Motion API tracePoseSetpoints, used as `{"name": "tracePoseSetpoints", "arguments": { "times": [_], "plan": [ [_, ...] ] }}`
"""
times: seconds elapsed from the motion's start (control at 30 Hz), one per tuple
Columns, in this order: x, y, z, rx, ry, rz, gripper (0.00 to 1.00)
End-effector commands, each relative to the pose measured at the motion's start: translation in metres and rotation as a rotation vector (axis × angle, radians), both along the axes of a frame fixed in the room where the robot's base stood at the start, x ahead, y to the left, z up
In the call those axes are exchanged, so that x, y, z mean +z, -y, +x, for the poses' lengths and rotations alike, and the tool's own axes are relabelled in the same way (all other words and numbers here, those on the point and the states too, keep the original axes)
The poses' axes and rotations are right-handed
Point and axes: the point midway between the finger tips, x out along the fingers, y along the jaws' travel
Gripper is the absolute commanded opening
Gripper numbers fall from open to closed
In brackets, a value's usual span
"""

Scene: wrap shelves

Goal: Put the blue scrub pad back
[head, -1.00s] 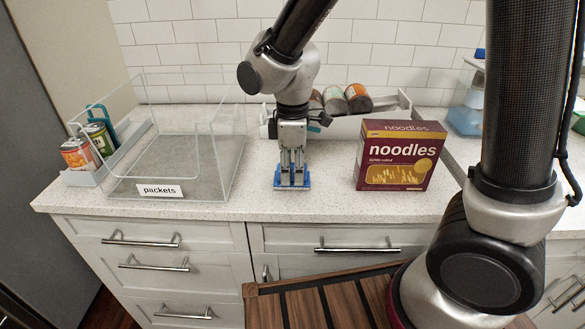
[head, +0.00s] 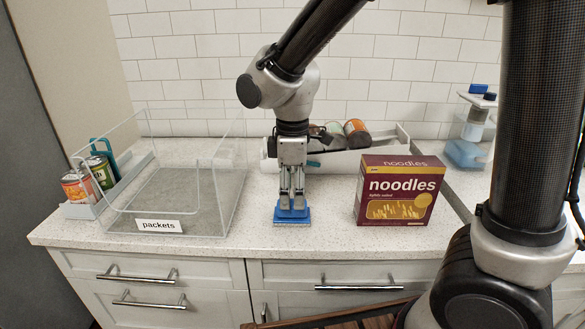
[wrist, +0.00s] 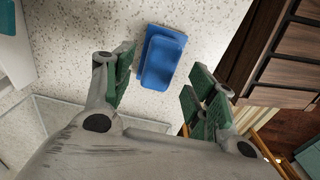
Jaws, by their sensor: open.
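The blue scrub pad (head: 292,215) lies flat on the pale speckled counter, between the clear packets bin and the noodles box. It shows whole in the wrist view (wrist: 163,58), with a raised, lighter blue part on a darker blue base. My gripper (head: 291,203) points straight down over the pad. In the wrist view its green-padded fingers (wrist: 162,75) are spread apart, with the pad in view beyond the gap and nothing held. I cannot tell whether a fingertip touches the pad.
The clear bin labelled packets (head: 120,215) stands left, with a caddy of cans (head: 80,205) beyond it. The noodles box (head: 400,190) stands right. Behind my gripper is a white tray (head: 350,158) with cans lying in it. Bottles (head: 465,150) stand far right.

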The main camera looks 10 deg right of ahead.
Motion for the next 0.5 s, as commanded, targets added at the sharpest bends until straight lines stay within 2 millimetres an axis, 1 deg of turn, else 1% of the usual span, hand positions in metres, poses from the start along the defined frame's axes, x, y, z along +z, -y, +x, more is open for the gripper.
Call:
{"name": "tracePoseSetpoints", "arguments": {
  "times": [0.03, 0.1, 0.23, 0.3, 0.4, 0.5],
  "plan": [
    [0.013, -0.001, 0.001, 0.0, 0.005, 0.004, 0.57],
    [0.029, 0.0, 0.001, 0.0, 0.004, 0.003, 0.57],
    [0.055, 0.0, 0.0, 0.0, 0.003, 0.003, 0.57],
    [0.065, 0.0, 0.0, 0.0, 0.002, 0.002, 0.57],
    [0.075, 0.0, 0.0, 0.0, 0.001, 0.001, 0.57],
    [0.079, 0.0, 0.0, 0.0, 0.0, 0.0, 0.57]
  ]
}}
